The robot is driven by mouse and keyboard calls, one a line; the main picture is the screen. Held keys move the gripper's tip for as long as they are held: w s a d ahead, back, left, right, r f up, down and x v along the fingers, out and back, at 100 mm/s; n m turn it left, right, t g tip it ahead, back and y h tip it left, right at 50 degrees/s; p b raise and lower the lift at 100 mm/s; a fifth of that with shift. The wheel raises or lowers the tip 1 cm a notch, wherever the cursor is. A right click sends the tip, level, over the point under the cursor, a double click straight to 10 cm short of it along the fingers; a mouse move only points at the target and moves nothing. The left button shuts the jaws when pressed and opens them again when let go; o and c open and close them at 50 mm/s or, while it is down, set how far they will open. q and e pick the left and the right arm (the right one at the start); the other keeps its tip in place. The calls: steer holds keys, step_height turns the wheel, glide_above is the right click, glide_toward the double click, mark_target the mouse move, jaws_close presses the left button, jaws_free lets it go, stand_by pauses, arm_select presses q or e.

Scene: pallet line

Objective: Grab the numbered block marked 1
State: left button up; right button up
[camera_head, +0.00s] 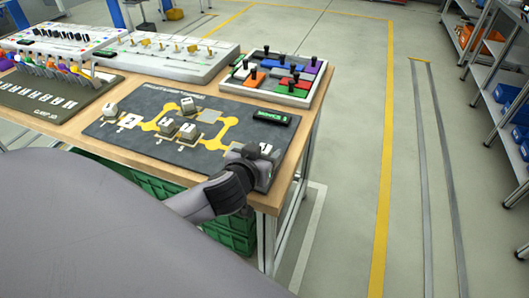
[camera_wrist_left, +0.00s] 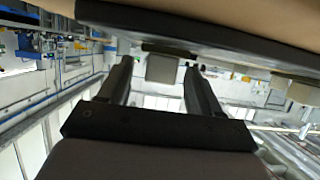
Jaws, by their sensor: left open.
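A grey block (camera_head: 266,178) sits at the near right corner of the dark mat (camera_head: 225,152). The mark on its top is partly hidden by my left gripper (camera_head: 260,153), so I cannot read it for certain. My left gripper is open at this block. In the left wrist view, a grey block (camera_wrist_left: 161,68) shows between the two spread fingers of the gripper (camera_wrist_left: 160,72), with a gap on each side.
A tray of coloured pieces with black knobs (camera_head: 270,88) stands behind the mat. A small black device with a green display (camera_head: 272,117) lies at the mat's right edge. Panels with knobs and levers fill the table's left side. The floor right of the table is clear.

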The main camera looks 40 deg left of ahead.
arm_select(q)
steer(key=shift+w+f, duration=0.1)
steer(key=shift+w, duration=0.1)
steer(key=c, duration=1.1)
